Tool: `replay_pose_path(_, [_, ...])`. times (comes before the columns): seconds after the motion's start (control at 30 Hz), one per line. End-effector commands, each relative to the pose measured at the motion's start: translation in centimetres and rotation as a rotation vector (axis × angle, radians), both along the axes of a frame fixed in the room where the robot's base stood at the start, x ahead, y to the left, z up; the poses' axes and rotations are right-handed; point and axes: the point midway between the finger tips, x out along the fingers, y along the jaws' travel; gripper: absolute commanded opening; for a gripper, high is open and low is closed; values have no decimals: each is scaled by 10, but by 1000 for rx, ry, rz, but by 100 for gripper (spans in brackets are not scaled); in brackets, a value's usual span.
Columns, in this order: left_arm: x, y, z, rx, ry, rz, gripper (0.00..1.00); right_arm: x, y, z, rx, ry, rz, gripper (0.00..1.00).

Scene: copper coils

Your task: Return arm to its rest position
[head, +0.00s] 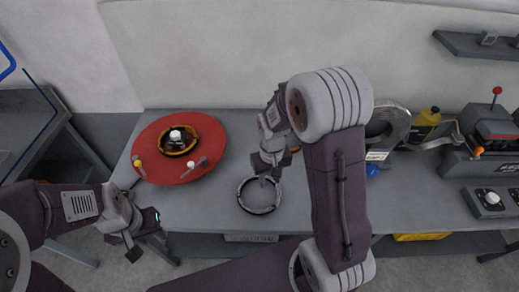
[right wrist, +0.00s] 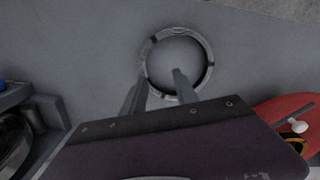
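My right arm reaches over the grey table (head: 200,208), with its right gripper (head: 268,172) above a grey metal ring (head: 260,212) lying flat. The right wrist view shows the right gripper's two fingers (right wrist: 158,88) apart with nothing between them; their tips overlap the near side of the ring (right wrist: 178,30) in the picture. I cannot tell whether they touch it. My left gripper (head: 145,236) is at the table's front left edge, its fingers apart and empty.
A red round board (head: 212,132) bears a copper-coloured coil (head: 178,150) and small knobs at the left. The table around the ring is clear.

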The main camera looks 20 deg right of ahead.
Motion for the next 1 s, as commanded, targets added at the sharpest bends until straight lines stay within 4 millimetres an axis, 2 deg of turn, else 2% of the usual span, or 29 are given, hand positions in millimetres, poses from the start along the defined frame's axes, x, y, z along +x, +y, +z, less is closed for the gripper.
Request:
replay_pose_path(0.17, [0,0,0,0,0,0,36,1,0,2,0,-6,1,36])
replay_pose_path(0.23, [0,0,0,0,0,0,36,6,2,17,0,-48,6,36])
replay_pose_path(0.27, [0,0,0,0,0,0,36,2,3,25,1,-65,8,36])
replay_pose_path(0.33, [0,0,0,0,0,0,36,-19,6,40,6,-96,9,36])
replay_pose_path(0.4, [0,0,0,0,0,0,36,-45,8,46,11,-114,4,36])
replay_pose_path(0.5, [0,0,0,0,0,0,36,-76,9,42,17,-111,-8,36])
replay_pose_path(0.57, [0,0,0,0,0,0,36,-86,9,36,18,-96,-15,36])
replay_pose_path(1.0, [0,0,0,0,0,0,36,-85,9,35,19,-103,-20,36])
